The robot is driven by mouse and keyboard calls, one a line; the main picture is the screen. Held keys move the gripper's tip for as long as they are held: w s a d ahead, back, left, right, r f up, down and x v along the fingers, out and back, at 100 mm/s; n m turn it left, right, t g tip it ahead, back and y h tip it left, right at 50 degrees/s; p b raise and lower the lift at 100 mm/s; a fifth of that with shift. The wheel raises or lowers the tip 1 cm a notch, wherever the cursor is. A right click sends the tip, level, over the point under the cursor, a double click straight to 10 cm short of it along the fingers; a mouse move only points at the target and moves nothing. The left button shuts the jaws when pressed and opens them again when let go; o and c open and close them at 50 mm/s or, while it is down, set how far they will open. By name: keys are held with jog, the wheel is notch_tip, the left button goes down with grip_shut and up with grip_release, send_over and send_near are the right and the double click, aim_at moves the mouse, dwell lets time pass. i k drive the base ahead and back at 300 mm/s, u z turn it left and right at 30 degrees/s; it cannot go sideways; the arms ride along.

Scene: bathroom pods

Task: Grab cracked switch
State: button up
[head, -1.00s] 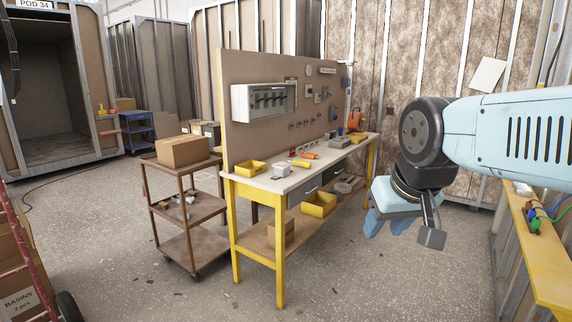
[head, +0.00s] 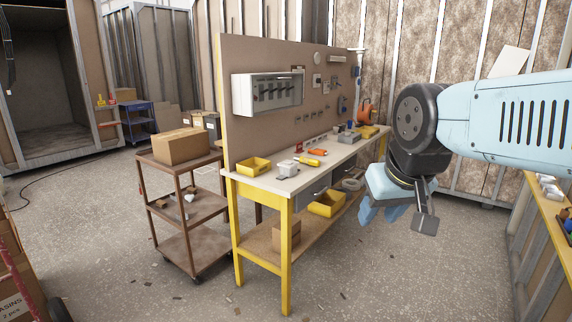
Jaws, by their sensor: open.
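No crack can be made out on any switch at this size, so I cannot tell which one is the cracked switch. Small plates and boxes like switches (head: 317,83) are mounted on the brown panel above the workbench. A small whitish box (head: 286,168) lies on the near end of the workbench top (head: 308,178), and I cannot tell what it is. My gripper (head: 380,213) is at the right, in front of the bench, with its blue fingers pointing down. It is open and empty, apart from the bench top.
Yellow bins sit on the bench top (head: 254,165) and below it (head: 326,204). A grey fuse box (head: 267,92) hangs on the panel. A brown trolley with a carton (head: 181,146) stands left of the bench. A yellow-edged shelf (head: 549,200) is at the right. The front floor is mostly clear.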

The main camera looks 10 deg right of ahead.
aim_at(288, 163)
jog(key=z, duration=0.2)
jog(key=i, duration=0.6)
jog(key=z, duration=0.6)
jog(key=i, duration=2.15)
jog(key=u, duration=0.65)
